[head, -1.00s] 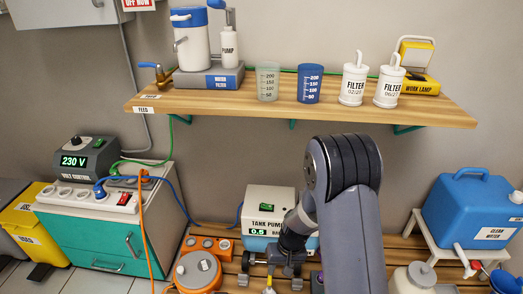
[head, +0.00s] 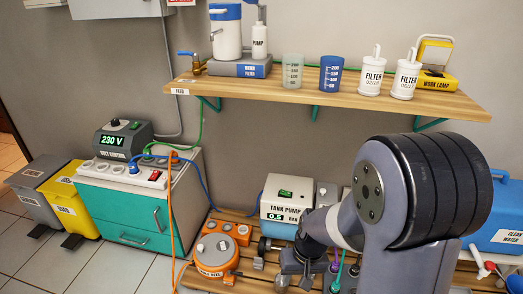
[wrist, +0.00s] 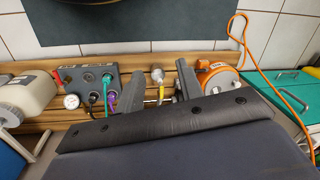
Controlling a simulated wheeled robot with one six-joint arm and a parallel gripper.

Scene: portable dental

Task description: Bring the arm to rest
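My arm rises large and grey in the right foreground of the head view, bent at a dark ribbed joint. Its end, my gripper (head: 296,281), points down over the slatted wooden platform (head: 262,284) near the tank pump. In the wrist view my gripper (wrist: 160,88) shows two dark fingers spread apart with nothing held between them. A metal fitting with a yellow part (wrist: 158,82) shows beyond the gap. I cannot tell how far the fingertips are from it. A padded dark edge fills the lower part of the wrist view.
The tank pump (head: 286,199), an orange round unit (head: 214,252) and the blue clean water tank (head: 498,214) stand around the arm. The wooden shelf (head: 330,97) with filters and cups hangs above. An orange cable (head: 171,215) runs down at left. Tiled floor (head: 90,262) is clear.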

